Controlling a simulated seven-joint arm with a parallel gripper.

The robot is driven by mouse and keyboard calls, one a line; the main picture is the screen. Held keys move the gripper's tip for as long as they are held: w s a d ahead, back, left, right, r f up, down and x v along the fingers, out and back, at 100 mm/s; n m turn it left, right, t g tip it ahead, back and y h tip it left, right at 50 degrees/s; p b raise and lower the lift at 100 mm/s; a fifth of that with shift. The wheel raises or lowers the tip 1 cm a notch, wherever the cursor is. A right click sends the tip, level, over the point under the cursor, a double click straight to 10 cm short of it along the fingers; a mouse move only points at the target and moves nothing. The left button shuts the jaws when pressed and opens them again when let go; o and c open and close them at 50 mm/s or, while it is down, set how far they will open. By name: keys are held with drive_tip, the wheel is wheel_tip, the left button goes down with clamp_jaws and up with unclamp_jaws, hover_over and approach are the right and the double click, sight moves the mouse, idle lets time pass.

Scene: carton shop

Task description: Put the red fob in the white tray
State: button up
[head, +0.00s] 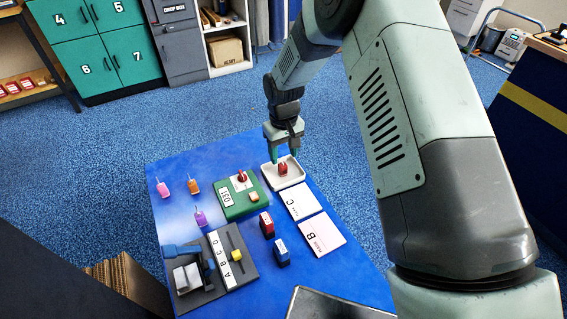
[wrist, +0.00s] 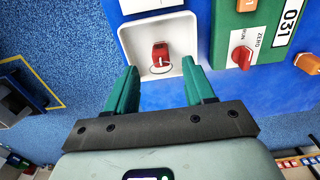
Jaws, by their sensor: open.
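The red fob (head: 283,169) with its metal ring rests inside the white tray (head: 296,179) at the back right of the blue table. In the wrist view the red fob (wrist: 160,50) lies on the floor of the white tray (wrist: 130,43), clear of the walls. My gripper (head: 284,158) is above the tray, pointing down. In the wrist view my gripper (wrist: 161,80) is open, with its two green fingers apart and nothing between them; the fob is beyond the fingertips and not touched.
A green box (head: 235,198) with a red knob and the label 031 stands left of the tray. Cards (head: 300,201) lie in front of it. Two stamps (head: 267,224), small tagged fobs (head: 193,187) and a grey lettered holder (head: 205,290) are also on the table (head: 330,270).

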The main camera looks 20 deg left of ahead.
drive_tip(key=shift+r, duration=2.75)
wheel_tip(320, 180, up, 12)
drive_tip(key=m+t, duration=0.1)
hover_over(284, 165)
drive_tip(key=d, duration=0.7)
drive_tip(key=s+d+r+m+t, duration=0.25)
drive_tip(key=s+d+r, duration=0.25)
drive_tip(key=d+r, duration=0.55)
drive_tip(key=s+d+r+m+t, duration=0.1)
drive_tip(key=s+d+r, duration=0.3)
drive_tip(key=s, duration=0.6)
drive_tip(key=s+d+r+m+t, duration=0.1)
drive_tip(key=s+d+r+m, duration=0.3)
drive_tip(key=s+d, duration=0.3)
drive_tip(key=s, duration=0.4)
drive_tip(key=shift+d+r, duration=0.15)
drive_tip(key=shift+d, duration=0.05)
